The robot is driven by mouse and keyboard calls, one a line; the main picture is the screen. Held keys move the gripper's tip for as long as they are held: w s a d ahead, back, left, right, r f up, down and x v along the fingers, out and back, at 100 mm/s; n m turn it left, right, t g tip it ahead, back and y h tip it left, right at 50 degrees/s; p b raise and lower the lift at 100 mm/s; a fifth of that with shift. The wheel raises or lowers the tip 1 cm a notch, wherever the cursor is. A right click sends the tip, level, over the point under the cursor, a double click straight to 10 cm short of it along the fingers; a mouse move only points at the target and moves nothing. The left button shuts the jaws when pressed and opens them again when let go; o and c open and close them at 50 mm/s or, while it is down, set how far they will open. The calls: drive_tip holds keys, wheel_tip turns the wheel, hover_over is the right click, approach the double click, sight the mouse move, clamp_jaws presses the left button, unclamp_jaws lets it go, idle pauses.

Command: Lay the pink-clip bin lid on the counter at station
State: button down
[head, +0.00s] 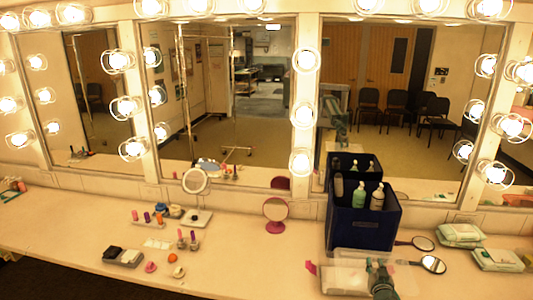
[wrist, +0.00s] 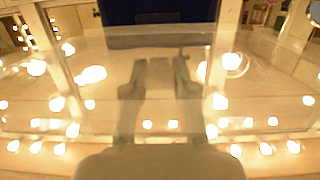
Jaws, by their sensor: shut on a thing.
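A pink clip (head: 311,267) shows at that bin's left end. The clear lid (head: 400,262) is hard to make out in the head view. In the wrist view the see-through lid (wrist: 60,105) spans nearly the whole width, covered in bulb glints. My gripper's fingers (wrist: 160,78) show there, shut on the lid. The exact grip point, and whether the lid touches the bin, I cannot tell.
A dark blue caddy (head: 360,222) with bottles stands right behind the bin. Hand mirrors (head: 432,264) and wipe packs (head: 497,260) lie to the right. A pink round mirror (head: 275,212) and small cosmetics stand to the left. The counter between them and the bin is clear.

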sight(348, 257)
drive_tip(key=shift+n+t+y, duration=0.3)
drive_tip(key=shift+n+y, duration=0.3)
drive_tip(key=shift+y, duration=0.2)
drive_tip(key=w+a+b, duration=0.1)
drive_tip(key=a, duration=0.1)
drive_tip(key=w+a+f+b, duration=0.1)
drive_tip(key=a+b, duration=0.1)
drive_tip(key=a, duration=0.1)
drive_tip(key=w+a+b, duration=0.1)
drive_tip(key=a, duration=0.1)
drive_tip(key=shift+w+a+f+b, duration=0.3)
drive_tip(key=shift+a+f+b, duration=0.05)
drive_tip(key=shift+f, duration=0.05)
drive_tip(key=w+a+n+y+b, duration=0.1)
drive_tip(key=a+b, duration=0.1)
drive_tip(key=a, duration=0.6)
drive_tip(key=w+a+y+b, duration=0.1)
drive_tip(key=a+b, duration=0.1)
drive_tip(key=a, duration=0.7)
drive_tip(key=shift+w+a+f+n+y, duration=0.2)
drive_tip(key=shift+w+n+y, duration=0.1)
drive_tip(key=shift+n, duration=0.1)
